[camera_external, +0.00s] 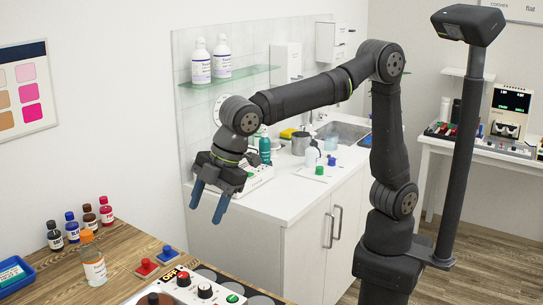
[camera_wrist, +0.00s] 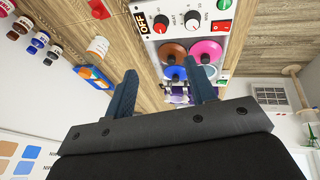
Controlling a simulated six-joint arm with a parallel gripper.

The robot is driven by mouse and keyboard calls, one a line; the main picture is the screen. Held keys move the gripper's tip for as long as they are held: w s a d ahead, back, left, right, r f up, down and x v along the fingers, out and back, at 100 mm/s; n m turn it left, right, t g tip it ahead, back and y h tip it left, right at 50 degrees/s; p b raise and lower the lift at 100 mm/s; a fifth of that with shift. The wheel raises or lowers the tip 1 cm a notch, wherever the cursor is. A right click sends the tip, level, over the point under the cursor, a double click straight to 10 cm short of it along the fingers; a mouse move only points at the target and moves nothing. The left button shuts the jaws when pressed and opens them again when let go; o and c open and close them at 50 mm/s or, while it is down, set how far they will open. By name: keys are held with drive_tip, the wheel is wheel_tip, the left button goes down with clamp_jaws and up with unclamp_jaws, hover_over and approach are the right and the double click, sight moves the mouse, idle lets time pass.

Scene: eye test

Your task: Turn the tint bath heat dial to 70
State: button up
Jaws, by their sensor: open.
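The tint bath is a white box with a control panel (camera_wrist: 177,34); it also shows at the bottom edge in the external view (camera_external: 222,293), partly cut off. My gripper (camera_external: 206,214) is open and empty, pointing down in the air above and behind the bath, apart from the dials. Its fingers also show in the wrist view (camera_wrist: 162,72).
A white counter (camera_external: 290,195) stands behind.

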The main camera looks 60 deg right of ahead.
drive_tip(key=m, duration=0.7)
approach(182, 275)
drive_tip(key=x, duration=0.8)
drive_tip(key=shift+a+f, duration=0.1)
drive_tip(key=shift+f, duration=0.2)
drive_tip(key=c, duration=1)
